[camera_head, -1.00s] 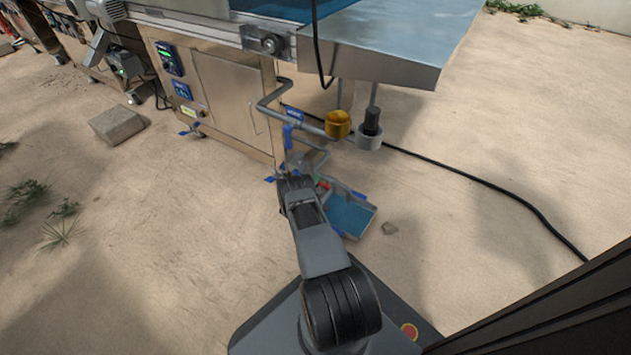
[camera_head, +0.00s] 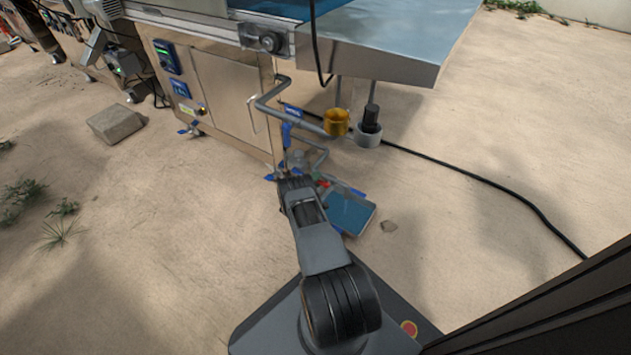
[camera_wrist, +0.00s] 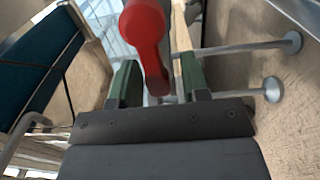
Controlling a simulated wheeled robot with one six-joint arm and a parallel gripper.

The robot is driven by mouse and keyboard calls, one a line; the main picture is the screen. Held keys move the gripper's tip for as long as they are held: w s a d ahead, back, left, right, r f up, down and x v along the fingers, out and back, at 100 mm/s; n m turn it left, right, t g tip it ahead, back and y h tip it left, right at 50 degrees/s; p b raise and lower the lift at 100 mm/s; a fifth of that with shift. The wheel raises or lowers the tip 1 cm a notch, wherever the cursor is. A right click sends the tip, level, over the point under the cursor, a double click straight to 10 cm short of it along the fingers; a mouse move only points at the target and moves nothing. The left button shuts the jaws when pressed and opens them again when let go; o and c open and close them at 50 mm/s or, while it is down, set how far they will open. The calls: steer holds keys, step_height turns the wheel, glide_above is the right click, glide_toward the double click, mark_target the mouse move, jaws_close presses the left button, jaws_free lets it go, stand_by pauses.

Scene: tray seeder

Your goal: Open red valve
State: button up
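The red valve (camera_wrist: 146,32) shows as a red handle in the upper middle of the wrist view. Its narrow end reaches down between the two green fingers of my gripper (camera_wrist: 158,80). The fingers stand apart, with visible gaps on both sides of the handle, so the gripper is open; I cannot tell whether either finger touches it. In the head view only a small red part (camera_head: 323,184) shows beside the end of my arm. My fingers are hidden there behind the arm.
Grey pipes (camera_head: 268,103) with a blue tag run down from the steel machine (camera_head: 225,85). A blue-bottomed tray (camera_head: 350,214) lies low beside my arm. A black cable (camera_head: 470,178) crosses open sandy ground at right.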

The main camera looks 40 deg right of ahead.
steer(key=shift+o, duration=0.4)
steer(key=shift+w+a, duration=0.15)
steer(key=shift+a, duration=0.05)
steer(key=shift+r, duration=0.1)
steer(key=p+v, duration=0.4)
steer(key=v, duration=0.9)
steer(key=shift+a+p, duration=0.3)
steer(key=shift+a, duration=0.1)
